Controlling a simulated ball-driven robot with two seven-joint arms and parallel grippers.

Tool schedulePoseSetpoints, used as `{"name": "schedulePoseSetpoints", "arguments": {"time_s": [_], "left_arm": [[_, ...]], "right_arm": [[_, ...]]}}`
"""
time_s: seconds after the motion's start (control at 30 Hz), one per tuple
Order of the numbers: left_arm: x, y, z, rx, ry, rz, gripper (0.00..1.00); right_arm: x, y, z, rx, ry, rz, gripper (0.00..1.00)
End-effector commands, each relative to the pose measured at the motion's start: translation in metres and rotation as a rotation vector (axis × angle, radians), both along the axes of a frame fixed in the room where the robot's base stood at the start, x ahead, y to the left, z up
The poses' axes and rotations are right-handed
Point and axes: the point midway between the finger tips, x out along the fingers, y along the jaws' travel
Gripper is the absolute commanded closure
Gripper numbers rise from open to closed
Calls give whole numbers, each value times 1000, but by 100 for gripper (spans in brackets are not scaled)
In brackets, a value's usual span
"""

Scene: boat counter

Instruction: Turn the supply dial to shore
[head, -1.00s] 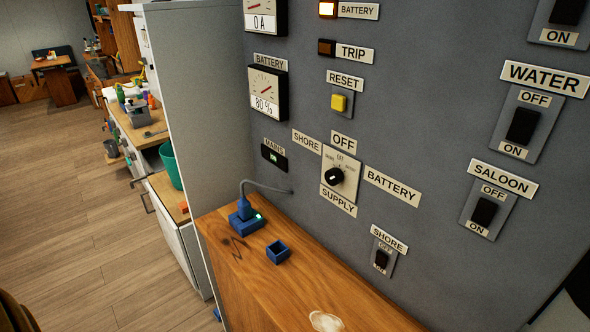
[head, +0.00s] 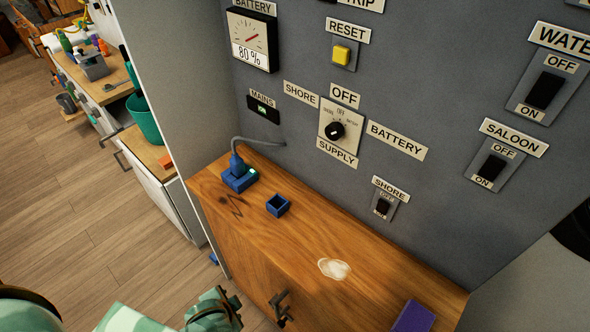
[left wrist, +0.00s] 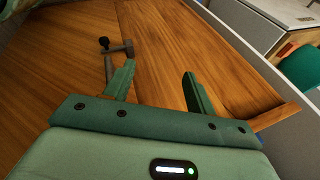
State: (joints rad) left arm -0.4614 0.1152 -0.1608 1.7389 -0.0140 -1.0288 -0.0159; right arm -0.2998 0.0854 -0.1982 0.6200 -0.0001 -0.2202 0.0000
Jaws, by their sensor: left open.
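The supply dial (head: 334,131) is a black round knob on a pale square plate on the grey panel. The SHORE label (head: 301,93) is at its upper left, OFF (head: 345,96) above, BATTERY (head: 397,140) at right and SUPPLY (head: 337,153) below. The knob's small pale mark is too small to read its setting surely. My left arm, green, enters the head view at the bottom left, well below the dial. In the left wrist view my left gripper (left wrist: 157,78) is open and empty, facing the wooden cabinet front. My right gripper is not seen.
The wooden counter (head: 245,205) below the panel holds a blue plug block (head: 239,176), a small blue open box (head: 278,205), a pale patch (head: 334,268) and a purple object (head: 414,317). A dark handle (head: 280,307) sticks out from the cabinet front. Switches (head: 545,90) fill the panel's right.

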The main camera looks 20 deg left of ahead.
Motion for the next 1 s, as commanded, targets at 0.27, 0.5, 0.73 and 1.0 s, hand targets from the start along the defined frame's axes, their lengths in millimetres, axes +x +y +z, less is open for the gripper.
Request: {"name": "schedulePoseSetpoints", "arguments": {"time_s": [0.27,0.5,0.73,1.0], "left_arm": [[113,6,273,609,-448,-533,44],[153,-64,361,1524,-773,-1317,44],[152,-83,357,1858,-815,-1572,44],[200,-102,360,1861,-816,-1568,44]], "right_arm": [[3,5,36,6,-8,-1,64],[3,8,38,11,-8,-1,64],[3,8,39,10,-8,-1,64],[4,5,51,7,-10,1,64]]}}
